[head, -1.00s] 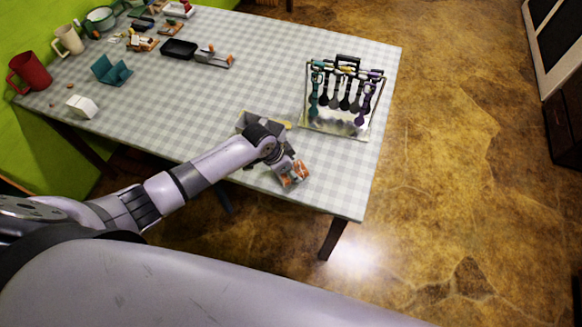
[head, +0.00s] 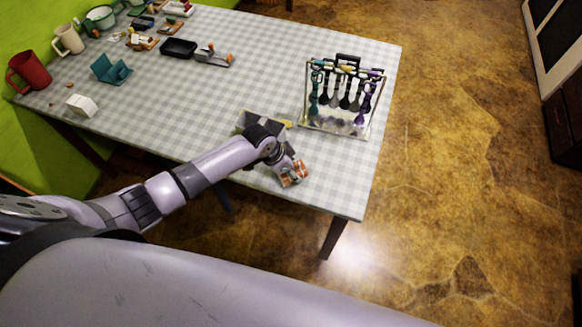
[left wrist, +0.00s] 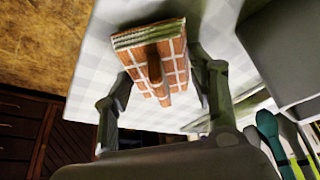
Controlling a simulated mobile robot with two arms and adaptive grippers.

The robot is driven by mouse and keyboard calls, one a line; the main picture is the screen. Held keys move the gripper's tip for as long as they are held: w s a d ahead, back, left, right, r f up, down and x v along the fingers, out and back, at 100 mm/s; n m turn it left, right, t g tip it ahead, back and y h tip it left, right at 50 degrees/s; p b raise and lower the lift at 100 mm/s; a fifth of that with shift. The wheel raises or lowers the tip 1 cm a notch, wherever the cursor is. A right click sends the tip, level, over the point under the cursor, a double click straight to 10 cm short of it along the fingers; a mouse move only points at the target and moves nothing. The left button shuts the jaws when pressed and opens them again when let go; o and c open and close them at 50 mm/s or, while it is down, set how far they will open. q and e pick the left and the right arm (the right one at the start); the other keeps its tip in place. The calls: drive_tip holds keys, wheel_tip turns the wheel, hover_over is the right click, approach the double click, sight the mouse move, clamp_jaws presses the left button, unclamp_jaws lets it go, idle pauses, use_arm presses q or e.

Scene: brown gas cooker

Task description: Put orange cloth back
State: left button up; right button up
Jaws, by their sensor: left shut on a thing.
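The orange cloth (head: 294,174) is a folded orange piece with a white grid and a greenish layered edge. It is near the table's front edge. My left gripper (head: 287,167) is over it. In the left wrist view, the cloth (left wrist: 152,62) sits between the two fingers of my left gripper (left wrist: 160,72), which is shut on it. A brown rounded ridge runs along its middle. Whether the cloth touches the tabletop I cannot tell. My right gripper is not in view.
A grey open box (head: 246,119) stands just behind my left gripper, partly hidden by the arm. A utensil rack (head: 335,128) stands to its right. Mugs, a black tray (head: 179,48) and small items fill the far left. The checked table (head: 225,100) is clear around its middle.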

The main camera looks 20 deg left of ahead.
use_arm(q)
drive_tip(key=shift+f+b, duration=0.35)
drive_tip(key=shift+f, duration=0.25)
drive_tip(key=o, duration=1.1)
drive_tip(key=v, duration=1.2)
drive_tip(key=shift+w, duration=0.1)
